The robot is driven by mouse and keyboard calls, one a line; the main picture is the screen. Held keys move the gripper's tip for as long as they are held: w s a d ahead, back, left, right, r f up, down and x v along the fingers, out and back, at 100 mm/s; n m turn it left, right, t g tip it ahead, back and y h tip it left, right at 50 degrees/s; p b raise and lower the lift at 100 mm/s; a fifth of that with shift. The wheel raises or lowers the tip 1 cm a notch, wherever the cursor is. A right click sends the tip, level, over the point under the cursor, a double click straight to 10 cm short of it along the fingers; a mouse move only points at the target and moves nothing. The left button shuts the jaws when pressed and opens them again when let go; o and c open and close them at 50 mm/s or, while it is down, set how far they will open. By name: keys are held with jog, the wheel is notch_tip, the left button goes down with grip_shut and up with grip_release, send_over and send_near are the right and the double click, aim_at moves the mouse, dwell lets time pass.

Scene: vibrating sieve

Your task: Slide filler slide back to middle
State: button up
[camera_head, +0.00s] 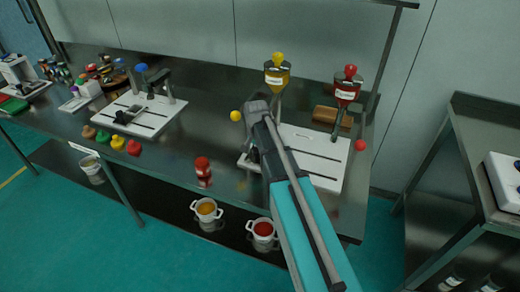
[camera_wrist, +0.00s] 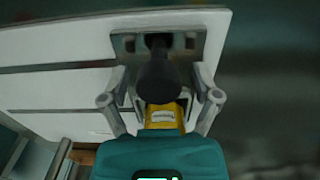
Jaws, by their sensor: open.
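In the wrist view, a grey slide plate (camera_wrist: 128,44) with a dark rounded knob (camera_wrist: 158,78) sits at the right end of a white slotted base (camera_wrist: 55,85). I take this as the filler slide. My gripper (camera_wrist: 160,98) is open, with one finger on each side of the knob; I cannot tell whether they touch it. A yellow labelled container (camera_wrist: 162,117) shows behind the knob. In the head view, my gripper (camera_head: 254,138) is over the left end of the white base (camera_head: 325,165), and my arm hides much of the slide there.
A yellow filler (camera_head: 277,76) and a red filler (camera_head: 346,92) stand at the base's back. A red bottle (camera_head: 203,170) stands near the bench's front edge. Another white slotted station (camera_head: 128,115) is at left.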

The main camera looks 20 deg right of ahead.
jog(key=shift+s+d, duration=0.1)
jog(key=shift+s+d, duration=1.3)
jog(key=shift+d, duration=0.5)
jog(key=shift+s+d, duration=1.25)
jog(key=shift+d, duration=0.5)
jog(key=shift+s+d, duration=1.3)
jog(key=shift+d, duration=0.5)
jog(key=shift+o, duration=1.4)
notch_tip(320, 180, up, 9)
jog(key=p, duration=0.9)
